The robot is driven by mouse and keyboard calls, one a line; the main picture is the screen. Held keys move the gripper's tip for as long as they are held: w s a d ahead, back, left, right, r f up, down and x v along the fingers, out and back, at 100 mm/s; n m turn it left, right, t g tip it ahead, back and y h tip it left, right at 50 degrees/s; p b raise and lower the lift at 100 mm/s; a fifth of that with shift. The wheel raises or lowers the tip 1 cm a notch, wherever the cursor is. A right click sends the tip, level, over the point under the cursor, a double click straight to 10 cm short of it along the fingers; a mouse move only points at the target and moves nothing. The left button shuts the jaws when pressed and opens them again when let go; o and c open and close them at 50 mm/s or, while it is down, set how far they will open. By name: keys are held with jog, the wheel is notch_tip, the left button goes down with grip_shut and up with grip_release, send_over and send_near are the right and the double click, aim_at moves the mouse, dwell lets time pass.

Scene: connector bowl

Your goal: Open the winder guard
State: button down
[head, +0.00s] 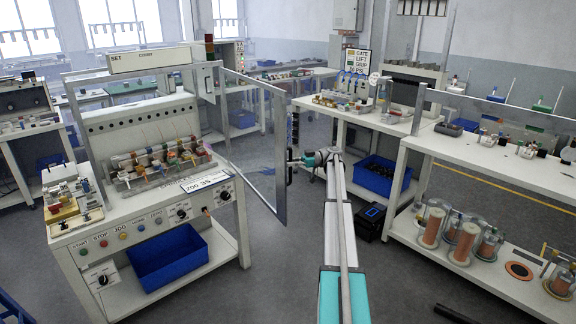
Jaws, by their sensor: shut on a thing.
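The winder guard (250,140) is a clear panel in a grey metal frame, standing swung out from the right side of the winder (150,130). Its free edge post (281,160) is toward my arm, with a dark handle (290,165) on it. My gripper (294,160) is at that edge, shut on the handle. The gripper is small in the head view, and its fingers are partly hidden by my wrist. The winder's row of spools (160,160) shows uncovered behind its control panel (160,215).
A blue bin (167,258) sits on the winder's lower shelf. To the right, a white bench (480,160) holds small parts, with copper coils under glass domes (465,240) below. A black case (370,221) stands on the floor. Grey floor (270,265) is open between the winder and my arm.

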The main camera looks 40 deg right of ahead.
jog(key=shift+a, duration=0.1)
jog(key=c, duration=0.6)
grip_release()
jog(key=shift+w, duration=0.1)
